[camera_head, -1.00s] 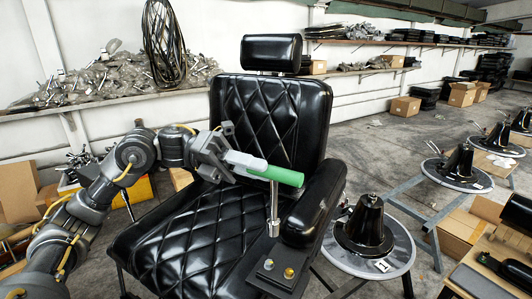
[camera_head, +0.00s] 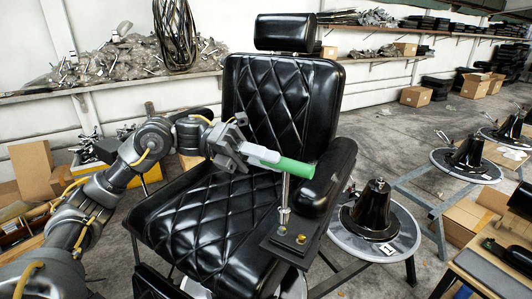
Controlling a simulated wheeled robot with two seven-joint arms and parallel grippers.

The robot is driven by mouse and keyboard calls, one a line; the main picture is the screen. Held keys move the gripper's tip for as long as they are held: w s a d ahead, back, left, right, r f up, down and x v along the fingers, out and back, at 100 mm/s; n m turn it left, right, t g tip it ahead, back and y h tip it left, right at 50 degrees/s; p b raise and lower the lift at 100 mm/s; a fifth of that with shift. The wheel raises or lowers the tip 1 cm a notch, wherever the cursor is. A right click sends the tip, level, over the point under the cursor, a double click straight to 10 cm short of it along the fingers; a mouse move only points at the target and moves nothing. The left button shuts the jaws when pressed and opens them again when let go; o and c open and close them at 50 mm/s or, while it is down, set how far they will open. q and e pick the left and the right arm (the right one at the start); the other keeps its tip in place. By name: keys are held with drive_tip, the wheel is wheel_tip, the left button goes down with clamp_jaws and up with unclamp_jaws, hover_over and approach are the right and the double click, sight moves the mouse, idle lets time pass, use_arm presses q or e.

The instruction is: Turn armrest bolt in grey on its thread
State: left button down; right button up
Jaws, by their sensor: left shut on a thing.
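My left gripper (camera_head: 240,152) is shut on a tool with a white and green handle (camera_head: 288,166), which lies across the front of the chair back. The tool's metal shaft (camera_head: 285,190) points down from the handle to the armrest plate (camera_head: 272,243). The grey armrest bolt (camera_head: 282,230) is on this plate, directly below the shaft's lower end. I cannot tell whether the two touch. A brass-coloured bolt (camera_head: 301,239) stands on the plate to the right of the grey one. My right gripper is not in view.
The black barber chair seat (camera_head: 195,220) lies below my left arm. The padded armrest (camera_head: 328,178) rises just right of the tool. A round chair base (camera_head: 374,215) stands to the right. A wall shelf (camera_head: 110,87) with metal parts is behind.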

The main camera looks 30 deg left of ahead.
use_arm(q)
drive_tip(key=shift+w+f, duration=0.15)
drive_tip(key=shift+f, duration=0.85)
drive_tip(key=shift+b, duration=0.35)
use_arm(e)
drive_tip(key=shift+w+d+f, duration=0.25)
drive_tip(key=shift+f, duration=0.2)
use_arm(q)
drive_tip(key=shift+a, duration=0.1)
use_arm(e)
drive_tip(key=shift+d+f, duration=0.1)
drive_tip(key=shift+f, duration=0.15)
use_arm(q)
drive_tip(key=shift+b, duration=0.4)
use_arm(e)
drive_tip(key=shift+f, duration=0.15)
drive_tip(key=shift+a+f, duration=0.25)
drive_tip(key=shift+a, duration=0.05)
